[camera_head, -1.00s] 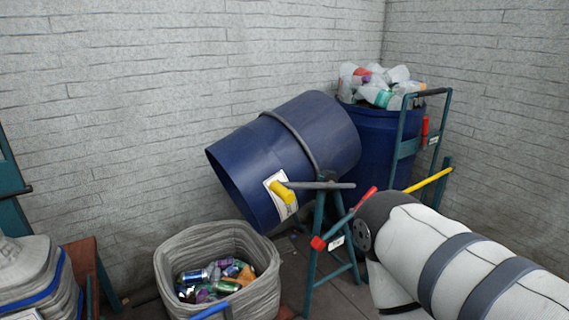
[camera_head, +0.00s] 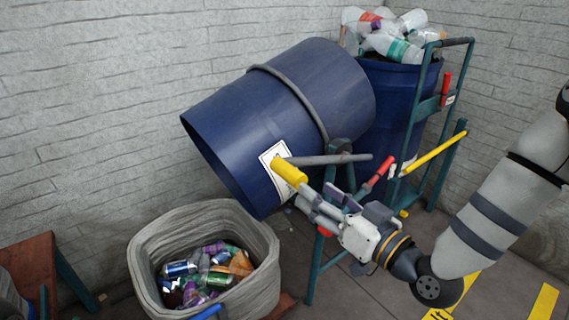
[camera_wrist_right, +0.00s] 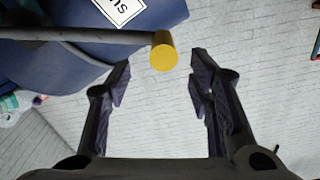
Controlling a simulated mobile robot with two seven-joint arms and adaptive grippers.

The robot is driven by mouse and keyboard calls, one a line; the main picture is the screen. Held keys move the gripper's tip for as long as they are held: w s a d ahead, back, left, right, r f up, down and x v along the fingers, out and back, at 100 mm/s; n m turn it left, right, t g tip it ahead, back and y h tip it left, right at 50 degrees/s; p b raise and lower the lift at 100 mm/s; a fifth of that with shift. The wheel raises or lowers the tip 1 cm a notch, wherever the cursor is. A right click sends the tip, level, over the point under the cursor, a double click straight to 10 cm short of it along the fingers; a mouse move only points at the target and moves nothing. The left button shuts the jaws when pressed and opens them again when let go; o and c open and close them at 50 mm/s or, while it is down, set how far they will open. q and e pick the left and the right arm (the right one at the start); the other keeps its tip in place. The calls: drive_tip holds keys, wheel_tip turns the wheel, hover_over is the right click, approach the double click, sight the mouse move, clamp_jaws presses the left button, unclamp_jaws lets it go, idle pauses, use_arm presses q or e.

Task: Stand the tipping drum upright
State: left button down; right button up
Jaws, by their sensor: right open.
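The blue tipping drum (camera_head: 300,85) lies tilted in its stand, its open mouth facing lower left over a grey bin. A grey lever with a yellow grip (camera_head: 289,171) sticks out from its side, beside a white label (camera_head: 277,168). My right gripper (camera_head: 322,198) is open and empty, just right of and below the yellow grip in the head view. In the right wrist view the yellow grip (camera_wrist_right: 163,52) shows ahead of the gap between the open fingers (camera_wrist_right: 158,80), apart from both. My left gripper is not in view.
The grey lined bin (camera_head: 262,262) holds several cans. A second blue drum (camera_head: 415,82) full of plastic bottles stands behind, with a teal frame (camera_head: 464,70) beside it. A red-handled lever (camera_head: 381,169) is close to my right gripper. Brick walls close off the back.

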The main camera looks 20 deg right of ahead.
sight(284, 168)
drive_tip(key=b+x, duration=0.1)
drive_tip(key=x, duration=1)
drive_tip(key=shift+a+r, duration=0.1)
drive_tip(key=shift+a, duration=0.1)
clamp_jaws()
